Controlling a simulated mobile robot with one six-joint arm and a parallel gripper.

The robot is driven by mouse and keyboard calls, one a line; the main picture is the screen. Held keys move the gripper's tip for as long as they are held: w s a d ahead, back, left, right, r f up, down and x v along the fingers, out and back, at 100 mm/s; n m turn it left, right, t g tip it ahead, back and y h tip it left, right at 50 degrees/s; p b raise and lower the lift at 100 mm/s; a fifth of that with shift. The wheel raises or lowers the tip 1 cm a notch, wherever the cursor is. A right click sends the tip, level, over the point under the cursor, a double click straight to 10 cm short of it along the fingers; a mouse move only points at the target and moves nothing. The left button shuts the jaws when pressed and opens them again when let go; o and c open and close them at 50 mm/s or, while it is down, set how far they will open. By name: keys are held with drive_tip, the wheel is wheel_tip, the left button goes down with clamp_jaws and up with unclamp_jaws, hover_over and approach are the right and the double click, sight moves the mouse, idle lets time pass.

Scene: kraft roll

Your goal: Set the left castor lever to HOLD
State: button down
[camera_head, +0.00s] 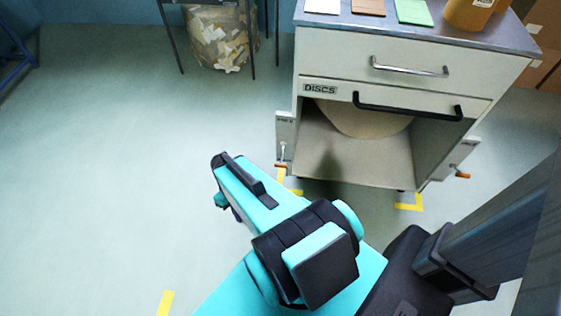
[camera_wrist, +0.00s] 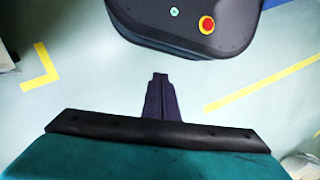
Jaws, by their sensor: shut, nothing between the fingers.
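The left castor lever (camera_head: 281,165) has an orange tip and hangs roughly downward from a pale plate (camera_head: 284,130) on the left side of the cabinet (camera_head: 400,60). The plate's lettering is too small to read. My gripper (camera_head: 236,214) is low in front of the cabinet, to the left of and nearer than the lever, and mostly hidden behind my arm. In the wrist view my gripper (camera_wrist: 160,78) is shut and empty over bare floor. The lever cannot be made out in the wrist view.
A second orange-tipped lever (camera_head: 462,175) is on the cabinet's right side. The DISCS drawer (camera_head: 395,97) has a black handle above an open lower bay. Yellow floor marks (camera_head: 408,205) lie by the cabinet. A patterned bin (camera_head: 217,38) stands under a table.

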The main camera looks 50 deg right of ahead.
drive_tip(key=w+d+r+n+t+y+b, duration=0.1)
drive_tip(key=w+d+r+t, duration=0.15)
drive_tip(key=d, duration=0.45)
drive_tip(key=w+d+r+n+t+b, duration=0.15)
drive_tip(key=d+r, duration=0.25)
drive_tip(key=d, duration=0.4)
drive_tip(key=s+d+r+n+t, duration=0.1)
drive_tip(key=d+r, duration=0.3)
drive_tip(key=d, duration=0.4)
drive_tip(key=s+d+r+n+t+h+b, duration=0.1)
drive_tip(key=d+r, duration=0.3)
drive_tip(key=d, duration=0.4)
drive_tip(key=shift+s+d+r, duration=0.2)
drive_tip(key=shift+s+r, duration=0.2)
drive_tip(key=shift+s, duration=0.05)
drive_tip(key=shift+f+n, duration=0.2)
drive_tip(key=shift+n, duration=0.05)
hover_over(282, 154)
drive_tip(key=s+a, duration=0.3)
drive_tip(key=a, duration=0.1)
drive_tip(key=f, duration=1)
drive_tip(key=shift+s+d+f, duration=0.1)
drive_tip(key=shift+d+f, duration=0.15)
drive_tip(key=shift+f, duration=0.1)
drive_tip(key=shift+s+a+f, duration=0.1)
drive_tip(key=shift+a+f, duration=0.05)
drive_tip(key=shift+f, duration=1.15)
